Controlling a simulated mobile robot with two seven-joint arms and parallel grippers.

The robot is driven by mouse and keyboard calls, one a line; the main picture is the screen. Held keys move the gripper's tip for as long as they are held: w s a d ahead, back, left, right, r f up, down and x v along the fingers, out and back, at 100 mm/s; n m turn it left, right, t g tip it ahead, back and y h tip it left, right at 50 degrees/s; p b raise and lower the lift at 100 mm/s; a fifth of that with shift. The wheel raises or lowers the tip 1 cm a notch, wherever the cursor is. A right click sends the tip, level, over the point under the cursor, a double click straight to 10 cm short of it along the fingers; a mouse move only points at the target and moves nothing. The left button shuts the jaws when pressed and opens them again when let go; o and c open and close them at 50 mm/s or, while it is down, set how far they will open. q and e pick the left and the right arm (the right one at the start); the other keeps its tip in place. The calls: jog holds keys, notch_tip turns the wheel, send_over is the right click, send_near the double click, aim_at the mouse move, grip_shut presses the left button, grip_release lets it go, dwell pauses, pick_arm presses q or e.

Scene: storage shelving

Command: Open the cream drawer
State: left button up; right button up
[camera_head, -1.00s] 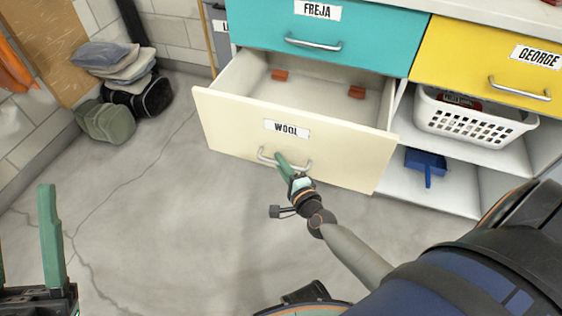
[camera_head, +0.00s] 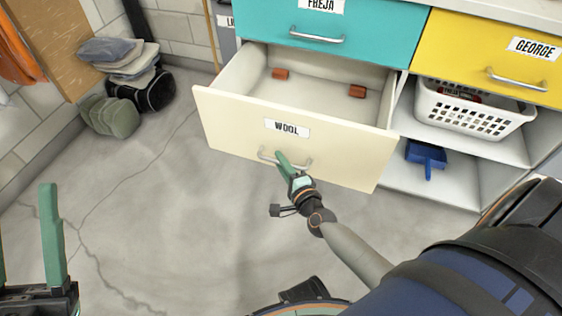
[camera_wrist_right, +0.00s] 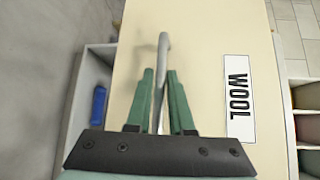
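The cream drawer (camera_head: 240,125), labelled WOOL, is pulled well out below the teal drawer, and its inside shows. Its metal handle (camera_head: 268,156) is on the front below the label. My right gripper (camera_head: 282,160) is at the handle. In the right wrist view its green fingers (camera_wrist_right: 160,85) lie on both sides of the handle bar (camera_wrist_right: 163,50), close against it. The drawer front (camera_wrist_right: 205,45) fills much of that view. My left gripper (camera_head: 25,235) is at the lower left, fingers apart and empty, away from the drawer.
The teal drawer (camera_head: 370,38) and yellow drawer (camera_head: 450,50) are shut. Two reddish blocks (camera_head: 357,91) lie in the cream drawer. A white basket (camera_head: 470,112) and blue dustpan (camera_head: 427,155) are on the shelves at right. Folded bags (camera_head: 120,60) lie at left. The floor before the drawer is clear.

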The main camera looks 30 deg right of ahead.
jog(key=o, duration=0.3)
jog(key=shift+o, duration=0.2)
jog(key=s+r+p, duration=0.1)
jog(key=s+p, duration=0.1)
jog(key=s, duration=1)
jog(key=shift+s+a+r, duration=0.2)
jog(key=shift+a+r, duration=0.15)
jog(key=shift+a, duration=0.1)
